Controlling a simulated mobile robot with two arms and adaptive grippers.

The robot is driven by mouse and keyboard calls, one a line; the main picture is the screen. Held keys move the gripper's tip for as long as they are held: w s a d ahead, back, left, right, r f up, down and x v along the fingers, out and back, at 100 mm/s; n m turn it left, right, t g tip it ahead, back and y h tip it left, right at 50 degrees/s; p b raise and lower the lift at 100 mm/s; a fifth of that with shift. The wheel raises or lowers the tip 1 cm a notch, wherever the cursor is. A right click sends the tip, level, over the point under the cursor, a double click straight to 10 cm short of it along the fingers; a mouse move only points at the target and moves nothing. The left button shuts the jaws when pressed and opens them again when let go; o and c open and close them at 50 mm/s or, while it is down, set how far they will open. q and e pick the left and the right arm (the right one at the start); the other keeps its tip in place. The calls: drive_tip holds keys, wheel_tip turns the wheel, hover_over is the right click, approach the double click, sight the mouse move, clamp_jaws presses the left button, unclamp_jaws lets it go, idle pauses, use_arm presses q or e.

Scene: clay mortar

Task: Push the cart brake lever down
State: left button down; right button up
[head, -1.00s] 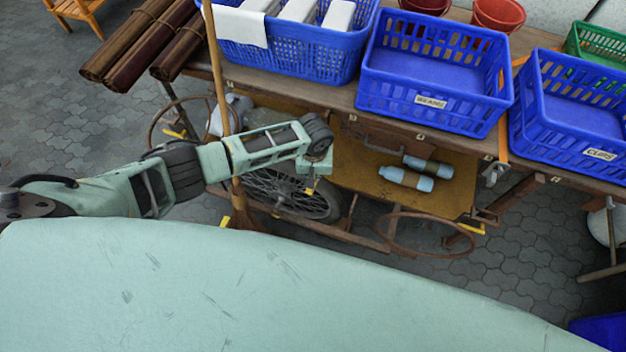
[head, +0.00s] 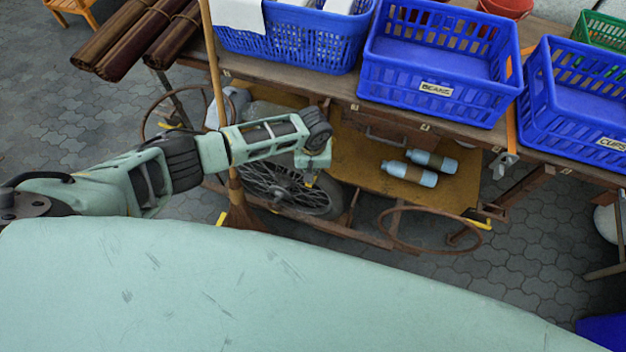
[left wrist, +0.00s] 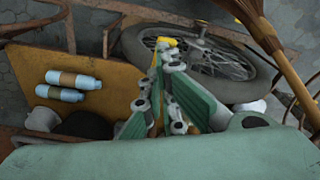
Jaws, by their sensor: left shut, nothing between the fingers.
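The cart (head: 455,195) has a spoked wheel (head: 285,190) and a wooden lower shelf. A yellow-tipped part (left wrist: 167,42) shows beside the wheel in the left wrist view, right at my left fingertips; it may be the brake lever, but I cannot tell whether they touch. My left gripper (left wrist: 165,62) is shut and empty, pointing at the wheel's edge. In the head view, my left wrist hides most of the gripper. Other yellow ends show at the cart's right (head: 487,219) and at its left near the broom. My right gripper is not in view.
Two bottles (head: 408,173) lie on the shelf. A broom (head: 238,205) leans against the cart's left side. Blue baskets (head: 440,90) stand on the top. A rusty ring (head: 430,230) sticks out at the front. Paved floor (head: 530,265) is free at the right.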

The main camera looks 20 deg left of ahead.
use_arm(q)
wheel_tip(320, 180, down, 3)
drive_tip(key=shift+w+r+b, duration=0.1)
drive_tip(key=shift+w+b, duration=0.05)
drive_tip(key=shift+b, duration=0.95)
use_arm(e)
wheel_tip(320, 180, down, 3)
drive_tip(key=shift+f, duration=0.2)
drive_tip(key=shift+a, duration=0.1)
